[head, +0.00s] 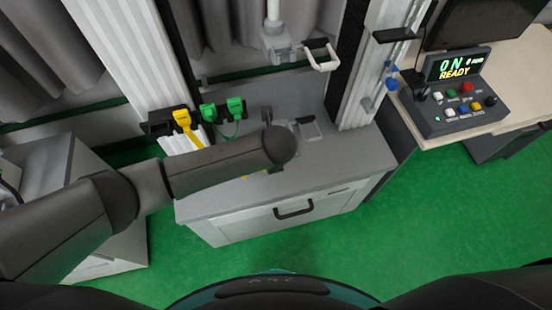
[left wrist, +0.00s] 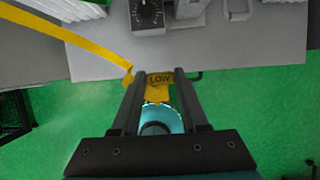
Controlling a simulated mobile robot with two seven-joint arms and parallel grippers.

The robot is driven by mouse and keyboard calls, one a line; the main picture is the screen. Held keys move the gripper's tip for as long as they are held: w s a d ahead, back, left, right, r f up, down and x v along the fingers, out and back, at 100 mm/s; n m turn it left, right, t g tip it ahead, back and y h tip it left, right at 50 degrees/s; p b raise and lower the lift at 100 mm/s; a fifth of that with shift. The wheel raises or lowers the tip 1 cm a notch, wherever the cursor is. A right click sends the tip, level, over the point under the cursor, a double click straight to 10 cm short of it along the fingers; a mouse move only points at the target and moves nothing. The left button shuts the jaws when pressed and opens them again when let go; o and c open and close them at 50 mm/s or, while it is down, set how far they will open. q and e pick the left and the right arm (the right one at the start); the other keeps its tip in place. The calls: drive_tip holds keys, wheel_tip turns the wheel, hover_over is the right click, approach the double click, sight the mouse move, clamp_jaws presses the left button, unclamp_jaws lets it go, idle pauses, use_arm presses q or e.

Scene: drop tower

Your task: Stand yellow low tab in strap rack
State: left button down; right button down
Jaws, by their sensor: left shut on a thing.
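My left gripper (left wrist: 160,76) is shut on the yellow low tab (left wrist: 160,79), which reads "LOW" in the left wrist view. A yellow strap (left wrist: 70,36) runs from the upper left to the tab. In the head view my left arm hides the gripper and most of the tab; a small bit of yellow shows just below the arm's rounded end. A dark strap rack (head: 160,126) is on the white column at left. A yellow piece (head: 182,119) sits at the rack, with a yellow strap hanging down behind my arm. My right gripper is not in view.
Two green pieces (head: 222,109) sit right of the yellow piece. A grey cabinet (head: 232,204) with a dark handle stands below my arm. A control box (head: 462,92) reading "ON READY" is on a table at right. Green floor is clear in front.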

use_arm(q)
drive_tip(key=shift+w+a+r+p, duration=0.75)
drive_tip(key=shift+a+r, duration=1.3)
drive_tip(key=shift+a, duration=1.2)
drive_tip(key=shift+w+a+r+p, duration=0.7)
drive_tip(key=shift+a+r, duration=1.4)
drive_tip(key=shift+a, duration=1.15)
drive_tip(key=shift+w+a+r+p, duration=0.7)
drive_tip(key=shift+a+r, duration=1.35)
drive_tip(key=shift+a, duration=1.2)
drive_tip(key=shift+w+a+r, duration=0.95)
drive_tip(key=shift+a+r, duration=1.35)
drive_tip(key=shift+a, duration=1.35)
drive_tip(key=shift+d+f+b, duration=0.1)
drive_tip(key=shift+f+b, duration=2.15)
drive_tip(key=shift+f, duration=0.85)
